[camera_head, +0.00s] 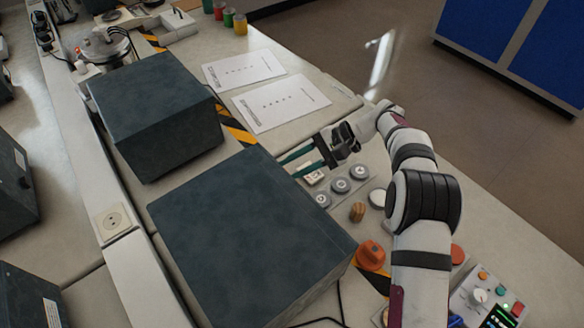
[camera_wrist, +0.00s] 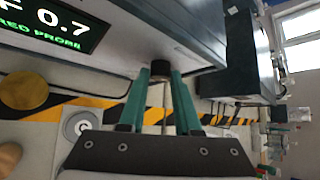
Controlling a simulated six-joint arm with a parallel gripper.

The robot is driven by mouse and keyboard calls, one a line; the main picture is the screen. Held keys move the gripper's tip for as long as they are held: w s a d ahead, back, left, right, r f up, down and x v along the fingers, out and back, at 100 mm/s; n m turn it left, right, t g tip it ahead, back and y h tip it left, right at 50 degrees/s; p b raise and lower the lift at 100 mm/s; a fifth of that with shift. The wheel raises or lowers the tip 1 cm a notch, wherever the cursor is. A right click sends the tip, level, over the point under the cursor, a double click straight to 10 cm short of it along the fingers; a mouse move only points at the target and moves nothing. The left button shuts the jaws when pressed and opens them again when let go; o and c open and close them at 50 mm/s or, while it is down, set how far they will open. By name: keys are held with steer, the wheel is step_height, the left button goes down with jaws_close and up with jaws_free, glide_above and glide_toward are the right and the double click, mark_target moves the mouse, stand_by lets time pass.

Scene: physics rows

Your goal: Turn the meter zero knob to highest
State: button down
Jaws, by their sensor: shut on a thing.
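A dark box-shaped meter (camera_head: 245,235) stands on the bench. A small black round knob (camera_wrist: 161,69) sits low on that panel. My gripper (camera_wrist: 161,78) has its two teal fingers on either side of the knob, shut on it. In the head view my gripper (camera_head: 285,165) reaches in from the right to the meter's front, and the knob is hidden there. No knob label or pointer mark is readable.
A second dark box (camera_head: 155,110) stands behind. Grey round buttons (camera_head: 340,185), a wooden knob (camera_head: 357,212) and an orange knob (camera_head: 371,252) stand close to my arm. Two paper sheets (camera_head: 280,102) lie farther back. Striped tape (camera_wrist: 85,107) runs along the meter's front.

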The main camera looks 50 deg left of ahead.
steer(key=h, duration=0.1)
steer(key=m+h, duration=0.1)
steer(key=shift+a+r+m+h, duration=0.1)
steer(key=shift+a+m+h, duration=0.15)
steer(key=shift+m+h, duration=0.05)
steer(key=shift+h, duration=0.4)
stand_by(0.3)
steer(key=c, duration=0.6)
jaws_free()
steer(key=shift+r, duration=0.1)
